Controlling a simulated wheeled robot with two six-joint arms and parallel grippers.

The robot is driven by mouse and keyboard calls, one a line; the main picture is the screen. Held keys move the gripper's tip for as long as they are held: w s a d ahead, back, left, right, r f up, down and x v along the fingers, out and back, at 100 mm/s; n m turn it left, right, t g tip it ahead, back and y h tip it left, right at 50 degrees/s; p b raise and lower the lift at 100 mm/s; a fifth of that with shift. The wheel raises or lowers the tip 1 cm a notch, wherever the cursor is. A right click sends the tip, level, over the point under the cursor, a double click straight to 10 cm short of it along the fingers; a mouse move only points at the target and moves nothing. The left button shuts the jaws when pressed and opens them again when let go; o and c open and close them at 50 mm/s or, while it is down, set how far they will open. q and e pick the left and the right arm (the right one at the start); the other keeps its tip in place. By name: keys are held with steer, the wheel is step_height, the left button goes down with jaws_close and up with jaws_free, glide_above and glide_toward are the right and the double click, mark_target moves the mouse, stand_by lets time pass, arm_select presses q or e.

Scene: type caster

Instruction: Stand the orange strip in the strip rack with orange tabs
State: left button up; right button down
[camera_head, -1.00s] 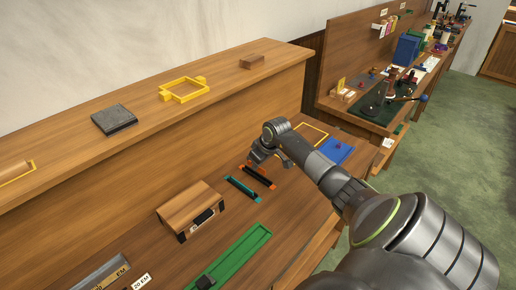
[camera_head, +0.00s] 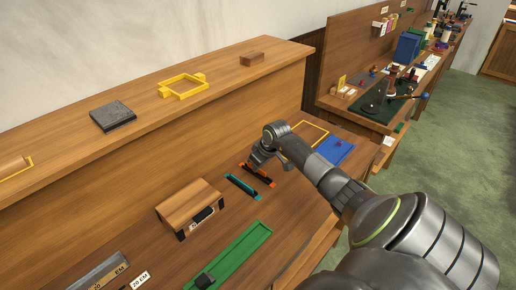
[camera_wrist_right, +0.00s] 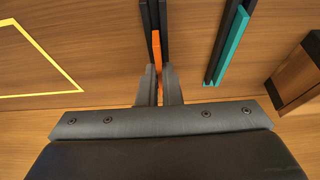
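The orange strip (camera_wrist_right: 156,48) shows in the right wrist view as a narrow orange edge between the two dark rails of the strip rack with orange tabs (camera_wrist_right: 145,15). My right gripper (camera_wrist_right: 160,72) is at its near end, its fingers close together on either side of the orange edge with hardly any gap. In the head view the right gripper (camera_head: 264,168) is over the dark rack, where orange (camera_head: 269,181) shows. Part of the strip and rack is hidden by the gripper; I cannot tell how deep the strip sits. My left gripper is not in view.
A dark rack with teal (camera_head: 243,187) lies beside the orange one. A wooden box (camera_head: 190,205), green tray (camera_head: 240,248), blue mat (camera_head: 336,150) and yellow outline (camera_head: 314,128) are around on the bench. Bare wood lies between them.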

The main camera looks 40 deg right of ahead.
steer(key=shift+p, duration=0.55)
stand_by(1.4)
steer(key=shift+f, duration=0.3)
stand_by(0.7)
steer(key=c, duration=1.5)
jaws_free()
steer(key=shift+c, duration=0.2)
steer(key=shift+r, duration=0.1)
steer(key=shift+r+p, duration=2.45)
steer(key=shift+p, duration=0.05)
steer(key=shift+f, duration=0.1)
